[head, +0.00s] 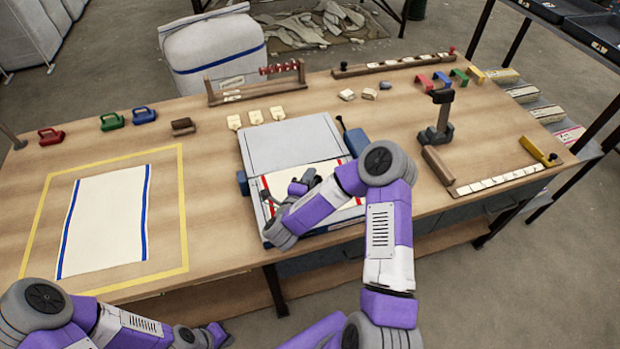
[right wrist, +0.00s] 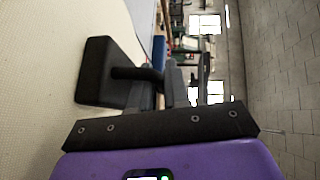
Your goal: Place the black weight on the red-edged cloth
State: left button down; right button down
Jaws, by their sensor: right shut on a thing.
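The red-edged cloth (head: 281,182) lies pale and flat on the hinged press (head: 292,143), partly hidden behind my right arm. The black weight (right wrist: 110,73), a dark block with a bar handle, shows in the right wrist view against a pale cloth surface. My right gripper (head: 303,187) is over the cloth, shut on the weight's handle. Whether the weight's base touches the cloth is not clear. My left gripper (head: 215,335) is low at the picture's bottom edge, away from the cloth; its jaws are not clear.
A blue-edged cloth (head: 105,222) lies flat inside a yellow outline at the left. Red, green and blue handled weights (head: 111,121) stand at the back left. A dark upright stand (head: 437,120) and a wooden rail (head: 500,178) are at the right.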

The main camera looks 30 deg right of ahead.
jog(key=shift+s+f+b, duration=0.15)
jog(key=shift+f+b, duration=0.15)
jog(key=shift+f, duration=0.4)
jog(key=c, duration=1.1)
grip_release()
jog(key=shift+s+f, duration=0.1)
jog(key=shift+f, duration=0.05)
jog(key=shift+r+p, duration=0.75)
jog(key=shift+r, duration=0.05)
jog(key=b+v, duration=0.1)
jog(key=v, duration=0.9)
jog(key=shift+a+r+b, duration=0.15)
jog(key=shift+b, duration=0.2)
jog(key=shift+s+a+r, duration=0.15)
jog(key=shift+s+a, duration=0.25)
jog(key=shift+a, duration=0.15)
